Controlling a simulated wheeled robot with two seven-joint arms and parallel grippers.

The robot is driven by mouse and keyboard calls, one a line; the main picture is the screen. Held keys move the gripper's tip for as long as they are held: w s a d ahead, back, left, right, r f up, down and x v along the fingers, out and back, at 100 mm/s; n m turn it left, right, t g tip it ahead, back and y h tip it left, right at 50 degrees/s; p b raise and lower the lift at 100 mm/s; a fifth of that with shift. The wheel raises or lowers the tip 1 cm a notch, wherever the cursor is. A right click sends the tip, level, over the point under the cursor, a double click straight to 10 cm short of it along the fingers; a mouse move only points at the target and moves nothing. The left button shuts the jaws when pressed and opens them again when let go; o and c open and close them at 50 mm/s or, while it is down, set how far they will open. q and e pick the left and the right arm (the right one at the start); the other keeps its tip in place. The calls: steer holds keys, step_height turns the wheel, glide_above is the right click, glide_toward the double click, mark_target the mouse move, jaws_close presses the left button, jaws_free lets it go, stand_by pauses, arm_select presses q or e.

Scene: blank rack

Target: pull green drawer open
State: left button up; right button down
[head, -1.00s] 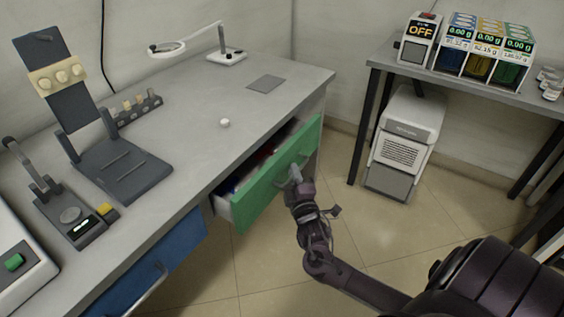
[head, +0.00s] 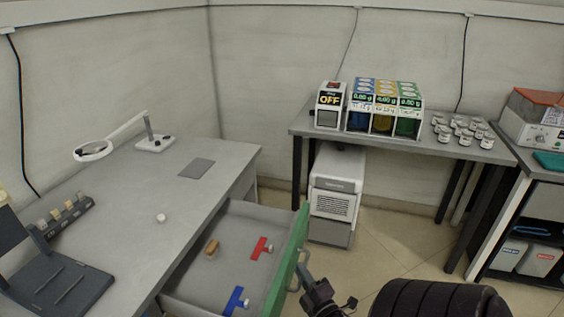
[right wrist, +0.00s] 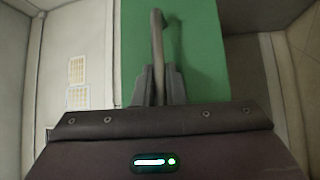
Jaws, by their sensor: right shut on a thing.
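The green drawer (head: 290,262) stands far out from under the grey worktop, and its grey inside shows. In it lie a brown-orange block (head: 212,248), a red piece (head: 260,248) and a blue piece (head: 236,301). My right gripper (head: 301,277) is at the outer side of the green front, shut on its grey handle. In the right wrist view the handle (right wrist: 158,50) stands between the fingers (right wrist: 160,85) against the green front (right wrist: 200,50). My left gripper is out of view.
A magnifier lamp (head: 150,140), a grey pad (head: 197,168) and a small white item (head: 161,218) are on the worktop. A white machine (head: 336,195) stands on the floor beyond the drawer, under a side table with dispensers (head: 383,108).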

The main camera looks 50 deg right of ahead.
steer(key=shift+s+d+f+p, duration=0.15)
steer(key=shift+s+d, duration=0.15)
steer(key=shift+s, duration=0.4)
steer(key=shift+s+d+r+p, duration=0.15)
steer(key=shift+s+d, duration=0.1)
steer(key=shift+s, duration=0.45)
steer(key=shift+f, duration=0.1)
steer(key=c, duration=1.5)
jaws_free()
steer(key=r+v, duration=0.1)
steer(key=v, duration=0.6)
steer(key=shift+s+f+b, duration=0.3)
steer(key=shift+s+f, duration=0.05)
steer(key=shift+f, duration=0.2)
steer(key=shift+a, duration=0.15)
